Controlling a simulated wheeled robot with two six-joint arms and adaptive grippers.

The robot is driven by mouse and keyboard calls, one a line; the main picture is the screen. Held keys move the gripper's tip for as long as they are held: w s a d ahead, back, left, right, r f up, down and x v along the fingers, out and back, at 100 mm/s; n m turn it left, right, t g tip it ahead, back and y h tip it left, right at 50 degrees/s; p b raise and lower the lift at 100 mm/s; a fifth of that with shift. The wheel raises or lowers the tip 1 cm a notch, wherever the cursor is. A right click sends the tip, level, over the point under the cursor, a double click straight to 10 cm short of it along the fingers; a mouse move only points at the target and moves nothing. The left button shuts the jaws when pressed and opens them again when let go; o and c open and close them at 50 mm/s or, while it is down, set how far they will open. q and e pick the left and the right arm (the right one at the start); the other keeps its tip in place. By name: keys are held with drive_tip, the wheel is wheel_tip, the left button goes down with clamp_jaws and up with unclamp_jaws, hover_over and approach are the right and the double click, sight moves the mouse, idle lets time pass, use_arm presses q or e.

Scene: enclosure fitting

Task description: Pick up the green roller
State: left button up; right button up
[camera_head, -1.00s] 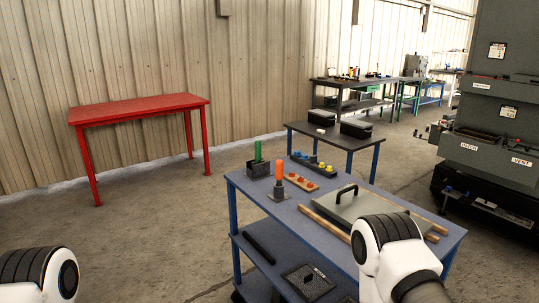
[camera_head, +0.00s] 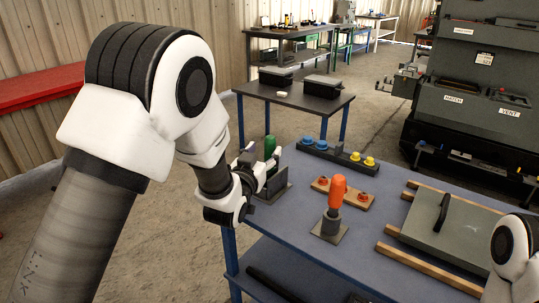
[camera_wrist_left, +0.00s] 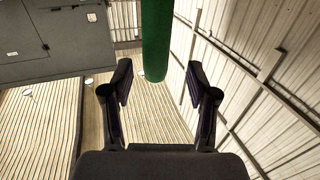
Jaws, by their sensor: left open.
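The green roller (camera_head: 270,146) stands upright at the far left corner of the blue table, above a dark holder (camera_head: 274,188) that my gripper partly covers. My left gripper (camera_head: 262,163) is right beside the roller and open. In the left wrist view, the green roller (camera_wrist_left: 155,40) hangs in from the top edge, between the lines of the two spread fingers (camera_wrist_left: 158,85). I cannot tell whether a finger touches it. The roller's lower part is hidden in the head view. My right gripper is out of view; only a piece of my right arm shows at lower right.
On the blue table (camera_head: 290,245) are an orange-handled tool (camera_head: 337,193) on a stand, a wooden strip with red knobs (camera_head: 342,195), a black block with blue and yellow knobs (camera_head: 338,158), and a grey lid (camera_head: 450,225) with wooden rails. A dark table (camera_head: 310,90) stands behind.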

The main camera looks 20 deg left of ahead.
sight(268, 148)
use_arm(q)
drive_tip(key=w, duration=0.2)
drive_tip(key=w+d, duration=0.1)
drive_tip(key=w, duration=0.1)
drive_tip(key=shift+a, duration=0.3)
drive_tip(key=shift+s+d, duration=0.1)
clamp_jaws()
